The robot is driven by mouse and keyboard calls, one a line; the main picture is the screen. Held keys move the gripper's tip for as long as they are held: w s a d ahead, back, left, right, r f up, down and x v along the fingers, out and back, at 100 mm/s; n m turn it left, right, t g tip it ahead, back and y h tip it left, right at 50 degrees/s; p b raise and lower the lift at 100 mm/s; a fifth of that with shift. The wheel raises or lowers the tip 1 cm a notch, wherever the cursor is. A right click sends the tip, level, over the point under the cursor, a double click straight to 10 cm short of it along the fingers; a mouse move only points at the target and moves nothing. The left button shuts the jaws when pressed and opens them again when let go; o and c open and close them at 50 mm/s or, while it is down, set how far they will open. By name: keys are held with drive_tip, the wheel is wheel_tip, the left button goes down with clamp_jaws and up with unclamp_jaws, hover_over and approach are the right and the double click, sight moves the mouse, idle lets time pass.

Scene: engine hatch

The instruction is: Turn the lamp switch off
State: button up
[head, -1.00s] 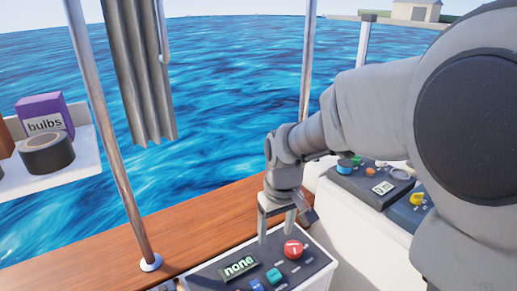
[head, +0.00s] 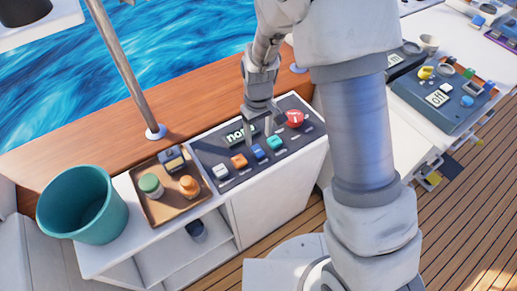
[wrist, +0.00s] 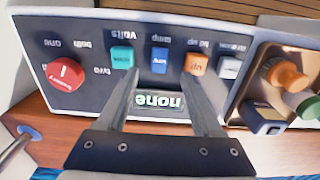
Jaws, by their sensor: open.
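The lamp switch is a small blue rocker (wrist: 160,60) on a dark control panel (head: 205,152), with upside-down lettering like "lamp" beside it in the wrist view. In the head view the blue switch (head: 258,151) sits between a teal one (head: 274,142) and an orange one (head: 239,161). My gripper (wrist: 160,82) is open above the panel, its fingers spread on either side of the blue switch's column. Nothing is between them except the panel and its "none" display (wrist: 160,102) below. Whether the fingertips touch the panel cannot be told.
A red knob (head: 295,118) and a white switch (head: 220,171) are on the same panel. A brown tray (head: 160,212) with green and orange knobs lies left of it, beside a teal bucket (head: 80,205). A metal pole (head: 122,70) rises behind. Another panel (head: 425,85) stands right.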

sight(258, 152)
wheel_tip(258, 152, down, 8)
drive_tip(key=shift+r+b, duration=0.25)
drive_tip(key=shift+b, duration=0.15)
clamp_jaws()
